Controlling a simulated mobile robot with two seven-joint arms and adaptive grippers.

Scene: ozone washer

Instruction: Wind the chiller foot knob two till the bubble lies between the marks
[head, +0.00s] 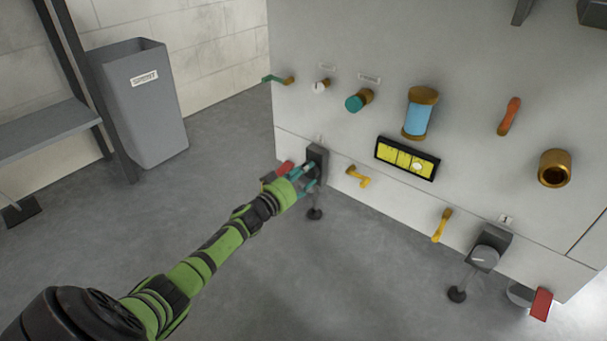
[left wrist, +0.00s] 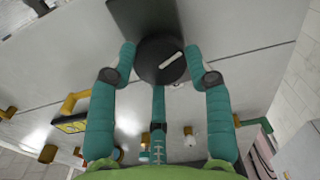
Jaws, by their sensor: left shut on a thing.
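My left gripper (head: 305,179) reaches the left foot of the pale machine. In the left wrist view, its teal fingers (left wrist: 160,66) are closed around a round dark knob (left wrist: 161,62) with a white pointer line. The foot's dark block (head: 317,158) shows behind the fingers in the head view. A second foot knob (head: 484,257), grey with a pointer line, is at the right; no gripper is on it. The yellow level (head: 392,155) sits in a black frame on the panel. Its pale bubble is right of the middle; its exact place against the marks is hard to read.
A yellow handle (head: 358,176) is just right of my gripper, and a red block (head: 284,169) just left. A blue cylinder (head: 417,117) and several other fittings stick out above. A grey bin (head: 150,110) stands left. The floor in front is clear.

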